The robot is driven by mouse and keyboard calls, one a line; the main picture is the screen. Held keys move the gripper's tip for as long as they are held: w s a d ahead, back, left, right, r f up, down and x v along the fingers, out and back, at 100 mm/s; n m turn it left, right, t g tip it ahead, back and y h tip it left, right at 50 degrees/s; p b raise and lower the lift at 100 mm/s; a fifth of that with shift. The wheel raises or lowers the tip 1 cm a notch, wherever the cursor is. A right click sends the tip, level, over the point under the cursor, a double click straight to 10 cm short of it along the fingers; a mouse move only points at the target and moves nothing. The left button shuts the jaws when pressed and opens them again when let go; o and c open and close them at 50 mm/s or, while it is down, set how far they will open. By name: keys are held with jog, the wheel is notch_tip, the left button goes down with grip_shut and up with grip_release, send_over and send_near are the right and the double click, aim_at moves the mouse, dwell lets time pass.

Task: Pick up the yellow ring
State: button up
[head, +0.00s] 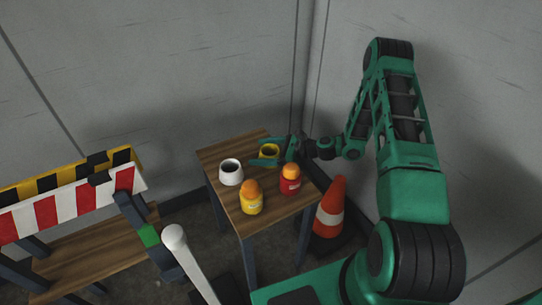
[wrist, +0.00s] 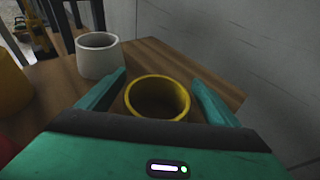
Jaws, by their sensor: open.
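The yellow ring (head: 270,151) stands on the small wooden table (head: 224,153) near its back edge. In the wrist view the yellow ring (wrist: 157,96) looks like a short, wide cylinder with an open dark top. My gripper (head: 268,154) is low over the table, with its two green fingers on either side of the ring. In the wrist view my gripper (wrist: 160,88) is open, and gaps show between the fingers and the ring. The ring's lower front is partly hidden by my gripper's body.
A white cup-like ring (head: 231,172) stands left of the yellow one. A yellow bottle (head: 251,198) and a red bottle (head: 290,180), both orange-capped, stand nearer the front. A traffic cone (head: 330,208) is right of the table. Striped barriers (head: 70,200) stand left. Grey walls close the back.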

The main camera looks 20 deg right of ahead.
jog(key=shift+w+a, duration=0.15)
jog(key=shift+a, duration=0.1)
jog(key=c, duration=1.1)
jog(key=shift+d+r, duration=0.1)
jog(key=shift+r, duration=0.35)
notch_tip(320, 180, up, 4)
jog(key=shift+f, duration=0.25)
jog(key=s+a+r, duration=0.1)
jog(key=a+r, duration=0.1)
jog(key=a, duration=0.1)
jog(key=s+a+r, duration=0.2)
jog(key=a, duration=0.2)
jog(key=s+a+r, duration=0.1)
jog(key=a+r, duration=0.1)
jog(key=a, duration=0.2)
jog(key=shift+s+r, duration=0.2)
jog(key=shift+r, duration=0.05)
